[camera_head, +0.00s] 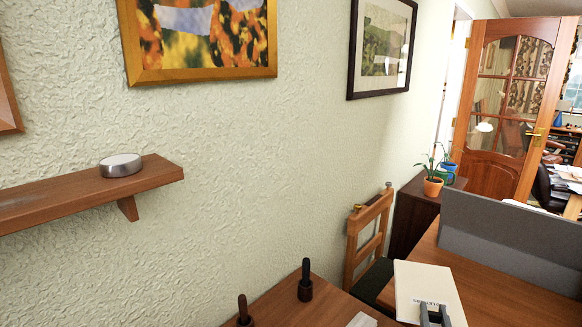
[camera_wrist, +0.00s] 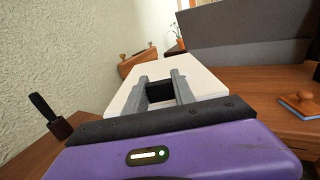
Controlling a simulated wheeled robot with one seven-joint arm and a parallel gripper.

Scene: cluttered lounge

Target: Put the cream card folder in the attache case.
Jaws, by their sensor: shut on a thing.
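The cream card folder (camera_head: 424,280) is in my gripper (camera_head: 433,314), at the lower right of the head view. Dark printed lettering shows on its face by the fingers. In the wrist view the folder (camera_wrist: 206,82) extends beyond the two grey fingers of my gripper (camera_wrist: 160,82), which are shut on its near edge. It appears to be above the wooden desk top, but I cannot tell how high. I cannot make out an attache case for certain in either view.
A grey upright panel (camera_head: 510,240) stands on the wooden desk (camera_head: 495,295), beyond the folder. Two dark-handled things (camera_head: 305,283) stand at the bottom. A wooden chair (camera_head: 368,238) is by the wall. A wooden knobbed block (camera_wrist: 302,103) lies on the right. A shelf (camera_head: 90,195) juts out left.

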